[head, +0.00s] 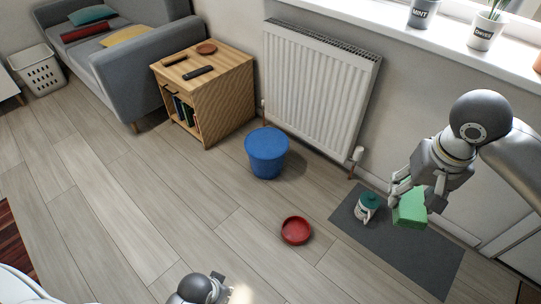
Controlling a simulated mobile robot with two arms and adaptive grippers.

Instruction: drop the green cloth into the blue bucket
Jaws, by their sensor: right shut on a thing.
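The green cloth (410,212) is a folded, block-like piece held in the air at the right. My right gripper (408,198) is shut on it, above the dark grey mat. The blue bucket (267,165) stands upright on the floor near the middle, left of the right gripper and in front of the radiator. My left gripper (212,290) is at the bottom edge, partly cut off, and its fingers are too unclear to tell open from shut.
A red bowl (296,230) lies on the floor before the bucket. A teal-lidded white container (367,206) stands on the grey mat (425,262). A wooden side table (228,98) and radiator (318,85) stand behind. The floor at left centre is clear.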

